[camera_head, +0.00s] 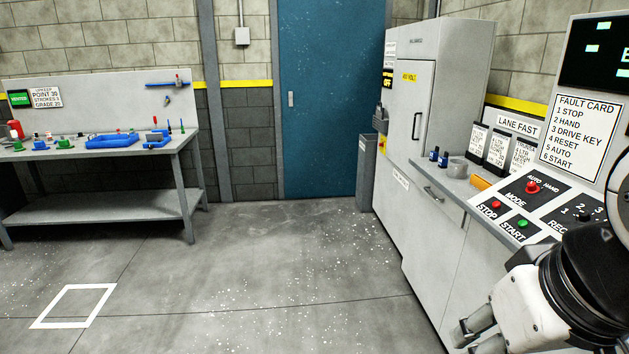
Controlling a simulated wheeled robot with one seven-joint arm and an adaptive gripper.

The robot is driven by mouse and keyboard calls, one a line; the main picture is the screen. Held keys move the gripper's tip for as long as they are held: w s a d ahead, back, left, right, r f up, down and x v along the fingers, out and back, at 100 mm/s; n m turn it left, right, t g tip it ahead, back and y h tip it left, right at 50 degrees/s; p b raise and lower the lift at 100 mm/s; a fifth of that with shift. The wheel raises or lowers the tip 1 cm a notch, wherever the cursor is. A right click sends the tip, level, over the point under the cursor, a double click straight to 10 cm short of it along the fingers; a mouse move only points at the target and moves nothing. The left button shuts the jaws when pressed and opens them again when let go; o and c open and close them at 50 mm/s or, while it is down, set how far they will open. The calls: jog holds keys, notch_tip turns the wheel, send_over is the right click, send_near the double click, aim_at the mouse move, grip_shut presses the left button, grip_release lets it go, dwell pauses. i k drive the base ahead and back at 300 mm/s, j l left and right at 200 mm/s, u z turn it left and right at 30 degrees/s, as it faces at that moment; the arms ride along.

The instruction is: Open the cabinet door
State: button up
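The tall light-grey cabinet (455,75) stands against the wall right of centre in the head view. Its door (409,95) is on the front face and looks shut. A dark vertical handle (416,126) sits low on the door, near its right edge. A yellow label (409,77) is on the door above the handle. My gripper (480,337) is at the bottom right, well apart from the cabinet and nearer to me. The lower frame edge cuts off part of its fingers, so I cannot tell whether it is open or shut.
A grey bin-like post (367,170) stands left of the cabinet. A workbench (100,208) is at the far left. The floor (270,270) between is clear.

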aim_at(413, 80)
jog(key=i, duration=1.9)
jog(key=i+j+z, duration=0.1)
jog(key=i+z, duration=0.15)
jog(key=i, duration=0.25)
jog(key=i+j+z, duration=0.25)
jog(key=i, duration=0.3)
jog(key=i+j+z, duration=0.3)
jog(key=i, duration=0.2)
jog(key=i+j+z, duration=0.25)
jog(key=i, duration=0.2)
